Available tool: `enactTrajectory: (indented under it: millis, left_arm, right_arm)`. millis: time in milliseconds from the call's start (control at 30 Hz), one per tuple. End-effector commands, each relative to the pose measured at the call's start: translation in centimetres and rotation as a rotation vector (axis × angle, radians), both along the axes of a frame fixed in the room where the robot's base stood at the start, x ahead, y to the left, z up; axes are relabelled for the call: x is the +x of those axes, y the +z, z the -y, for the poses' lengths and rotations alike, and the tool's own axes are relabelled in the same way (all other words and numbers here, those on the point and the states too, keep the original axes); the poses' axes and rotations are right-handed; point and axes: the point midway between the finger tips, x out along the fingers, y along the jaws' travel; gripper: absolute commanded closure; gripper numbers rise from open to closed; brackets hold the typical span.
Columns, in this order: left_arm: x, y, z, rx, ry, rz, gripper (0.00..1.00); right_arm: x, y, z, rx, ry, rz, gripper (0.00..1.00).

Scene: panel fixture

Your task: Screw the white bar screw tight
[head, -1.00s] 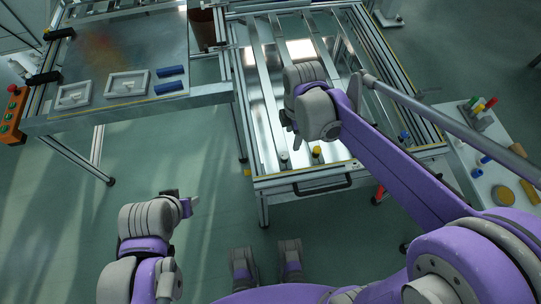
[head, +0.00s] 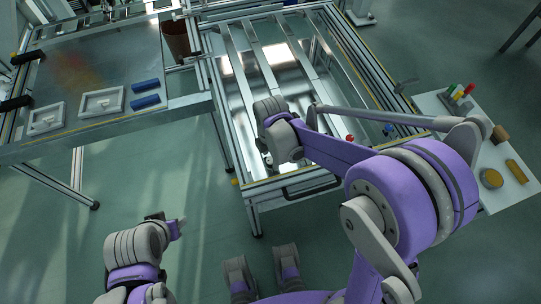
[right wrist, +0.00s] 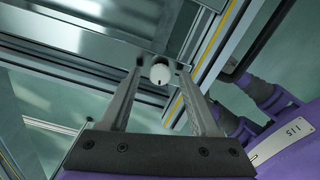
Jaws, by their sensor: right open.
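The white bar screw (right wrist: 160,75) shows its round white head with a dark slot in the right wrist view, at the end of a metal bar. My right gripper (right wrist: 160,67) is open, with one finger on each side of the screw head. Whether the fingers touch it I cannot tell.
A table (head: 90,62) with white frames and blue blocks stands at the left. A black handle (head: 312,188) is on the panel frame's front edge. A red knob (head: 350,138) and a blue knob (head: 388,129) sit to the right. A side table (head: 440,102) holds coloured parts.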

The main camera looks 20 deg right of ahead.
Motion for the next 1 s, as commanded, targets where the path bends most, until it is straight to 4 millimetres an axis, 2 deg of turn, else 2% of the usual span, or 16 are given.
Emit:
enactTrajectory:
  millis: [233, 500, 600, 1000]
  left_arm:
    - [0.0, 0.01, 0.0, 0.0, 0.0, 0.0, 0.5]
    - [0.0, 0.0, 0.0, 0.0, 0.0, 0.0, 0.5]
    - [0.0, 0.0, 0.0, 0.0, 0.0, 0.0, 0.5]
    - [0.0, -0.07, 0.0, 0.0, 0.0, 0.0, 0.5]
  right_arm:
    - [0.0, -0.06, 0.01, 0.0, 0.0, 0.0, 0.38]
    - [0.0, -0.04, 0.01, 0.0, 0.0, 0.0, 0.86]
    - [0.0, -0.04, 0.01, 0.0, 0.0, 0.0, 1.0]
    - [0.0, -0.04, 0.01, 0.0, -0.036, 0.0, 1.0]
